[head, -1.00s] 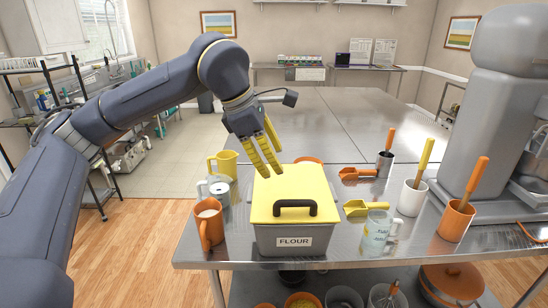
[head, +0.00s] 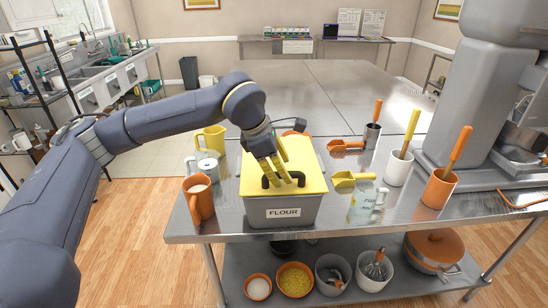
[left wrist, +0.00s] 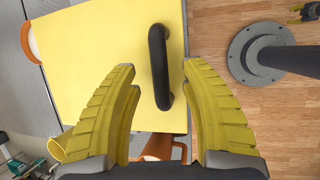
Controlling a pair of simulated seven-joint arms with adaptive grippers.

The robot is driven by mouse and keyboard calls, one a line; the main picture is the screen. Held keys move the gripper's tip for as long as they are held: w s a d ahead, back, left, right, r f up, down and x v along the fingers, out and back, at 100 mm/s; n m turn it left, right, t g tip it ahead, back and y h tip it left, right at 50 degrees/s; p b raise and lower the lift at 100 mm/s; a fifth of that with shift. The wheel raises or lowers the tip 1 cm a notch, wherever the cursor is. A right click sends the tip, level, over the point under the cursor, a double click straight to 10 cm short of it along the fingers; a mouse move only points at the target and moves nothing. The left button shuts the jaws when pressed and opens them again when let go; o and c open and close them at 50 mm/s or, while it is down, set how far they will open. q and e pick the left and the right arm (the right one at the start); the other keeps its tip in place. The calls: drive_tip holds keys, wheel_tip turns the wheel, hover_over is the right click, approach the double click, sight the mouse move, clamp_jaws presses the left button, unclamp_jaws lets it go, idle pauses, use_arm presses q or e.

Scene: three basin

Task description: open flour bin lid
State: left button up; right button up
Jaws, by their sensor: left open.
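The flour bin (head: 284,210) is a grey tub with a FLOUR label, standing near the front edge of the steel table. Its yellow lid (head: 310,158) lies shut on top and carries a black handle (head: 298,180). In the left wrist view the lid (left wrist: 95,60) fills the left and middle. My left gripper (head: 284,182) is over the lid at the handle, its yellow fingers open. In the left wrist view the fingers (left wrist: 165,80) are spread to either side of the handle (left wrist: 158,65). Contact with it cannot be told.
An orange mug (head: 200,200), a glass jar (head: 208,167) and a yellow mug (head: 210,140) stand left of the bin. A yellow scoop (head: 352,180), a clear measuring jug (head: 363,202) and utensil holders (head: 398,168) stand right.

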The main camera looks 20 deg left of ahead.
use_arm(q)
drive_tip(key=shift+x, duration=1.6)
clamp_jaws()
